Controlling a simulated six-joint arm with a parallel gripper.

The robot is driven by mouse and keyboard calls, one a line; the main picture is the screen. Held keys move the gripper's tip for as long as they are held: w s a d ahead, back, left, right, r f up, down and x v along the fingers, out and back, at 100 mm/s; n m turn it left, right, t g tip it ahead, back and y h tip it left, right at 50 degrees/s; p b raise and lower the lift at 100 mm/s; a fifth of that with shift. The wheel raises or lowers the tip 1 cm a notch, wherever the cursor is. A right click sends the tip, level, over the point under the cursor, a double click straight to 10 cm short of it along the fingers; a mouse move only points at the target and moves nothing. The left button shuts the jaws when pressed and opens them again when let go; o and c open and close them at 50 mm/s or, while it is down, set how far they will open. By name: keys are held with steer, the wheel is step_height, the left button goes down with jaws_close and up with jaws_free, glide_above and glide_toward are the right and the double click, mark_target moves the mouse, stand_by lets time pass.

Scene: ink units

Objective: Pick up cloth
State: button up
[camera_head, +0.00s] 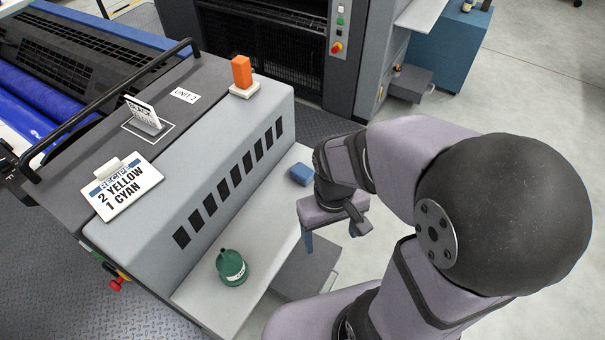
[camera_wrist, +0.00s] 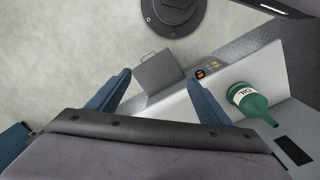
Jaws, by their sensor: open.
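A small blue folded cloth (camera_head: 301,174) lies on the light grey ledge along the front of the press unit in the head view. My gripper (camera_head: 331,238) is just right of and nearer than the cloth in that view, with its fingers apart and nothing between them. In the wrist view my gripper (camera_wrist: 158,77) shows two blue fingers spread wide. I cannot make out the cloth in the wrist view.
A green oil can (camera_head: 231,267) stands on the near part of the ledge (camera_head: 203,293); it also shows in the wrist view (camera_wrist: 250,105). A recipe card (camera_head: 124,187) and an orange block (camera_head: 241,72) on a white base are on top of the unit.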

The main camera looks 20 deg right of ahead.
steer(key=w+d+f+n+h, duration=0.2)
steer(key=w+d+n+h, duration=0.3)
steer(key=n, duration=0.3)
steer(key=n+t+h, duration=0.6)
steer(key=n+t, duration=0.2)
steer(key=n, duration=0.8)
glide_above(300, 173)
steer(key=a, duration=0.1)
steer(key=f, duration=0.2)
steer(key=shift+s+a+f, duration=0.1)
steer(key=shift+s+f, duration=0.1)
steer(key=shift+f, duration=0.7)
steer(key=shift+s+a+f, duration=0.1)
steer(key=shift+s+f, duration=0.1)
steer(key=shift+f, duration=0.7)
steer(key=shift+f, duration=0.1)
steer(key=shift+d+f+y, duration=0.1)
steer(key=shift+f+y, duration=0.2)
steer(key=shift+f, duration=0.35)
steer(key=shift+w+d+f+p, duration=0.4)
steer(key=shift+d+f+p, duration=0.2)
steer(key=shift+f, duration=0.1)
steer(key=shift+w+d+f+p, duration=0.4)
steer(key=shift+d+f+p, duration=0.15)
steer(key=shift+f, duration=0.1)
steer(key=c, duration=1.1)
